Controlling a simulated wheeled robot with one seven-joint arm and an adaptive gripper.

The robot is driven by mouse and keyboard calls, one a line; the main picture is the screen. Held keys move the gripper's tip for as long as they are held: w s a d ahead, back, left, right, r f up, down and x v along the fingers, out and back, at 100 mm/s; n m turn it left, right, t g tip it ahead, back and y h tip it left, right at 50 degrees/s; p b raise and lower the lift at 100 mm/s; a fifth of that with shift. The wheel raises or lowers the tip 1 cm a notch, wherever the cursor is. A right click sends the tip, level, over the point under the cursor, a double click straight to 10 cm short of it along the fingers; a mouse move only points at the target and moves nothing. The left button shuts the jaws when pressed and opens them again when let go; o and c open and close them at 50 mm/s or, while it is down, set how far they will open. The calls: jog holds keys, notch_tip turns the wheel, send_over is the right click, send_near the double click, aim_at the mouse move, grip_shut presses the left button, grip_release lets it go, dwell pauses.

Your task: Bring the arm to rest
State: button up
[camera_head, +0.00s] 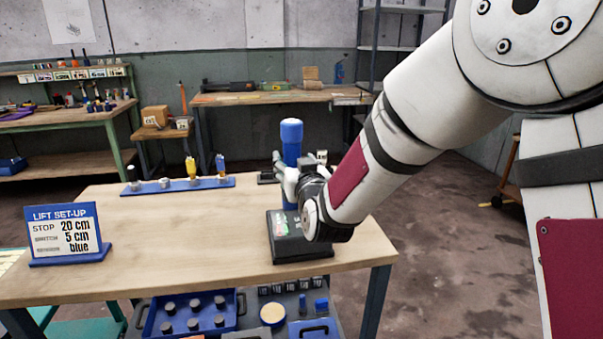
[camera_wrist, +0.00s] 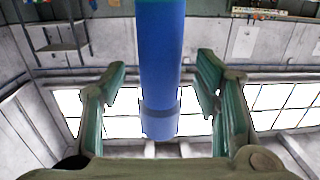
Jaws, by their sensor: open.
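The cylinder stands on or behind a black box (camera_head: 285,245) with a small coloured display; my wrist hides part of both. In the wrist view the fingers of my gripper (camera_wrist: 160,95) are spread apart, with the blue cylinder (camera_wrist: 160,60) between them in the picture and clear gaps on both sides. The cylinder has a darker band near its end. My white arm (camera_head: 420,100) reaches in from the upper right.
A blue rail (camera_head: 180,186) with several small upright pieces lies along the table's back edge. A sign (camera_head: 66,235) reading "LIFT SET-UP, STOP 20 cm, 5 cm, blue" stands at left. A blue tray (camera_head: 190,315) sits below the table. The table's middle is clear.

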jog(key=s+d+r+m+g+h+p, duration=0.1)
jog(key=s+d+r+g+h+p, duration=0.1)
jog(key=s+d, duration=0.7)
jog(key=s+d+r+m+g+h+p, duration=0.1)
jog(key=s+d+r+g+p, duration=0.4)
jog(key=s, duration=1.6)
jog(key=s+d+r+m+g+h+p, duration=0.1)
jog(key=s+d+g+p, duration=0.4)
jog(key=s+d, duration=0.8)
notch_tip(320, 180, up, 2)
jog(key=s+h, duration=0.1)
jog(key=s, duration=0.2)
jog(key=shift+r+m+g+h, duration=0.25)
jog(key=shift+m+g+h, duration=0.05)
jog(key=shift+m+h, duration=0.1)
